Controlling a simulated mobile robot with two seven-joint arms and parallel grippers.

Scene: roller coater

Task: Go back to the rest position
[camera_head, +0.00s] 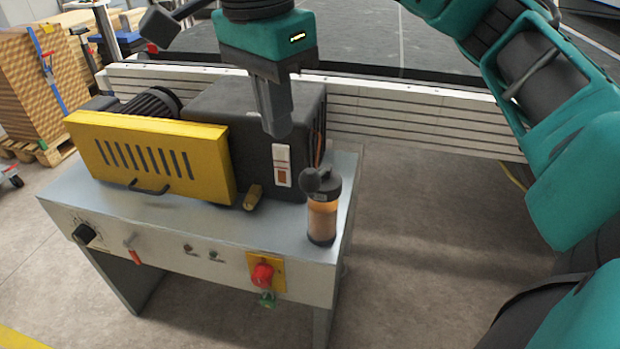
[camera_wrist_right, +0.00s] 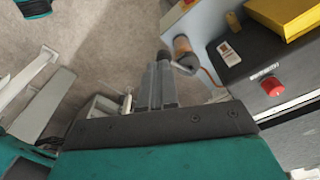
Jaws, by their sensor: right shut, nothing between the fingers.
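My right gripper (camera_head: 277,128) hangs with its fingers down, in front of the dark housing of the roller coater (camera_head: 205,105). Its grey fingers are together and hold nothing. In the right wrist view the shut fingers (camera_wrist_right: 163,62) point toward the coater's bench, with the bottle close by their tips in the picture. An amber bottle with a black top (camera_head: 322,212) stands upright at the bench's right end, below and right of the fingers and apart from them in the head view. My left gripper is not in view.
The coater has a yellow slotted cover (camera_head: 150,150) with a handle. The grey bench front (camera_head: 180,245) carries a knob, a lever, small buttons and a red button (camera_head: 262,275). A white slatted rail (camera_head: 420,115) runs behind. Open floor (camera_head: 430,240) lies right of the bench.

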